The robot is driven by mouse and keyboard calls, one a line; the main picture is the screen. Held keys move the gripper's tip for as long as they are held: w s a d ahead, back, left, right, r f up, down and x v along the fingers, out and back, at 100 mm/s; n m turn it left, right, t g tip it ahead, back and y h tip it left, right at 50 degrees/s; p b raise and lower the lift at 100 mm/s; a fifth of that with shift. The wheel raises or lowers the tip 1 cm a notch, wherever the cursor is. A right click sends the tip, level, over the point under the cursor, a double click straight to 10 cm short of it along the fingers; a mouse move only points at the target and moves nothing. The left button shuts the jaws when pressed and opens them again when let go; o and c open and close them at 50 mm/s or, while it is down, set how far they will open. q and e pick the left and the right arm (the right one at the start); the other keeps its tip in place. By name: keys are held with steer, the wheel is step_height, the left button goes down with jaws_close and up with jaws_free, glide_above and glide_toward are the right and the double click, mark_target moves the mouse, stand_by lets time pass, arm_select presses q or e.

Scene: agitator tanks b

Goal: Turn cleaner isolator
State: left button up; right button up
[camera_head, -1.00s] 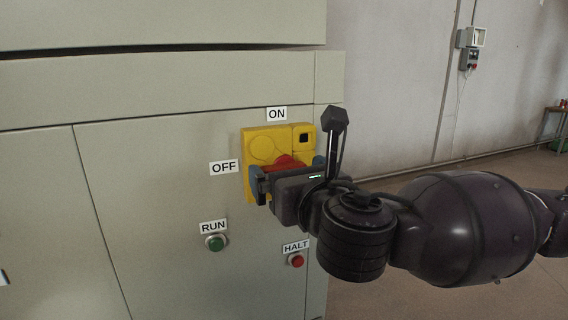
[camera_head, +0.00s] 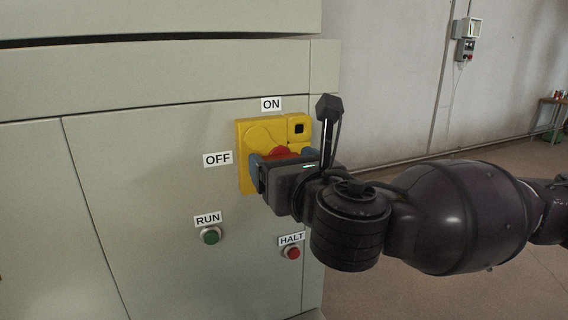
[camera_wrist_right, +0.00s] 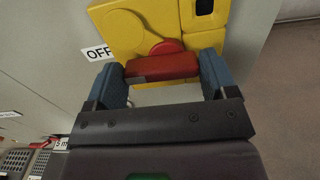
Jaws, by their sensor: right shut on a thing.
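The cleaner isolator is a yellow switch plate (camera_head: 250,131) on the pale cabinet front, with a red handle (camera_head: 281,152). An ON label (camera_head: 271,104) sits above it and an OFF label (camera_head: 217,159) to its left. My right gripper (camera_head: 283,162) is at the handle and covers much of it in the head view. In the right wrist view, its two blue fingers stand on either side of the red handle (camera_wrist_right: 162,67), shut on it, with the yellow plate (camera_wrist_right: 118,32) behind. My left gripper is not in view.
A green RUN button (camera_head: 211,236) and a red HALT button (camera_head: 292,253) are below the isolator; HALT is close to my right arm. The cabinet (camera_head: 150,200) ends just right of the isolator. Open floor and a wall with a small control box (camera_head: 465,50) lie beyond.

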steer(key=m, duration=0.9)
steer(key=d+m, duration=0.1)
steer(key=m, duration=0.3)
steer(key=shift+w+r+m+b, duration=0.2)
steer(key=shift+r+m+b, duration=0.1)
steer(key=shift+m, duration=0.1)
steer(key=shift+f+m+p, duration=0.1)
steer(key=shift+m+p, duration=0.25)
steer(key=shift+m, duration=1.55)
steer(key=o, duration=0.8)
steer(key=shift+w, duration=0.1)
steer(key=shift+o, duration=0.2)
